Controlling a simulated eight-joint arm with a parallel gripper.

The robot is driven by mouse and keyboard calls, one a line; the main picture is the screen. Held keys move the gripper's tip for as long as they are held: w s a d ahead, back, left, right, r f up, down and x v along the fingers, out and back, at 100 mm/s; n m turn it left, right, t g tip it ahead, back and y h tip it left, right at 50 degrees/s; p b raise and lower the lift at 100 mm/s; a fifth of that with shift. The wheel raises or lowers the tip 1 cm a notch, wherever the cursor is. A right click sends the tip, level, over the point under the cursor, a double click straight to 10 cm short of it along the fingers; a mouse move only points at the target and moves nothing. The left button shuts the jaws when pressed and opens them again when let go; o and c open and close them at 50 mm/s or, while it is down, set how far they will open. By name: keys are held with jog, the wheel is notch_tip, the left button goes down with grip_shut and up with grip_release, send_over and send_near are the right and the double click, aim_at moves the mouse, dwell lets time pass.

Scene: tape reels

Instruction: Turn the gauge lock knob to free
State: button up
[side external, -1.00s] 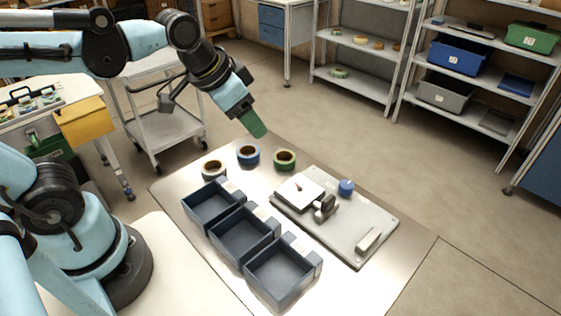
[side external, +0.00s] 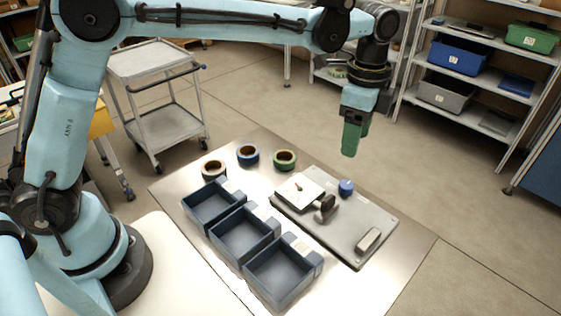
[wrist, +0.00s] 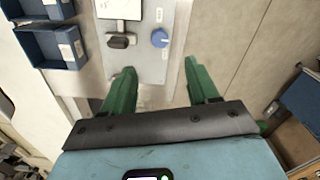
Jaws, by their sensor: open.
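The gauge board (side external: 352,230) is a grey plate on the right of the metal table. It carries a white dial face (side external: 300,191), a dark knob (side external: 326,207), a blue knob (side external: 346,187) and a light grey block (side external: 368,240). In the wrist view the dark knob (wrist: 119,41) and the blue knob (wrist: 160,38) lie ahead of the fingers, with small labels too small to read. I cannot tell which one is the lock knob. My gripper (side external: 349,152) points down above the board's far side, apart from it. Its green fingers (wrist: 157,82) are spread and empty.
Several dark blue bins (side external: 283,268) stand left of the board. Tape reels, one green (side external: 285,159), one blue (side external: 248,154) and one dark (side external: 213,169), lie at the table's back. A cart (side external: 165,125) and shelves stand beyond. Space above the board is clear.

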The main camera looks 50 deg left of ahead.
aim_at(347, 184)
notch_tip(347, 184, down, 12)
jog(key=shift+d+f, duration=0.1)
jog(key=shift+f, duration=0.05)
dwell(0.5)
jog(key=c, duration=1)
jog(key=shift+c, duration=0.2)
